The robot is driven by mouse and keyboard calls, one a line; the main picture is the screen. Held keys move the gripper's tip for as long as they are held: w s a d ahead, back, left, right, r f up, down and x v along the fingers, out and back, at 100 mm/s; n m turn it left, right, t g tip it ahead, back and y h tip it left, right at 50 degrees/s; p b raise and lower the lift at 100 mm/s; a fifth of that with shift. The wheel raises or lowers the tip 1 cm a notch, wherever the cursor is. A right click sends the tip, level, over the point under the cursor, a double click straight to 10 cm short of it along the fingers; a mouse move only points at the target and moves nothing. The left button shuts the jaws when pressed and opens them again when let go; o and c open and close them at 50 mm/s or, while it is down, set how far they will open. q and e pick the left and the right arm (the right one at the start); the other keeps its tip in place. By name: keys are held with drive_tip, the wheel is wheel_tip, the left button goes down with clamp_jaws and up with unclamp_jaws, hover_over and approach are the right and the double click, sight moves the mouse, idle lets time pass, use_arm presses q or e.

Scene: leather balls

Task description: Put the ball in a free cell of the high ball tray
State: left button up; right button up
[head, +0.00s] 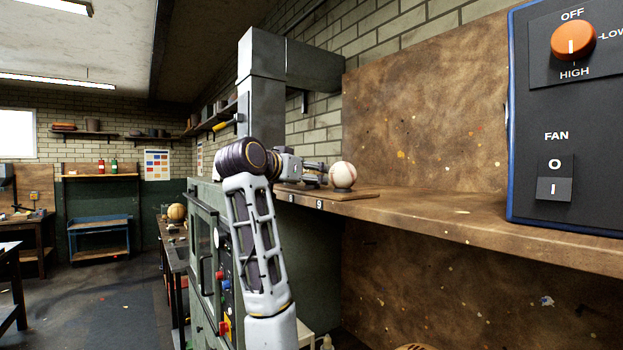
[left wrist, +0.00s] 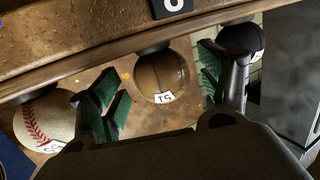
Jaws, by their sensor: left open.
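My left gripper (head: 316,173) reaches over the high wooden shelf from the left. In the left wrist view my left gripper (left wrist: 165,85) is open, its green-padded fingers on either side of a brown leather ball (left wrist: 162,72) with a white number label. Gaps show between the ball and both fingers. That ball appears to sit on a dark ring, and my arm hides it in the head view. A white baseball with red stitching (head: 342,175) sits upright on the high ball tray (head: 352,195); it also shows in the wrist view (left wrist: 42,122). My right gripper is out of view.
A dark ball (left wrist: 240,38) is beyond the right finger in the wrist view. A blue control box (head: 540,150) stands on the shelf (head: 450,215) at right; shelf between it and the tray is clear. Another ball (head: 177,212) is on the left bench.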

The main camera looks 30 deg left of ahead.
use_arm(q)
drive_tip(key=s+r+b, duration=0.1)
drive_tip(key=s, duration=0.8)
drive_tip(key=shift+s+r+b, duration=0.2)
drive_tip(key=shift+s+b, duration=0.05)
drive_tip(key=shift+b, duration=0.05)
idle(0.5)
idle(1.0)
idle(0.7)
idle(0.8)
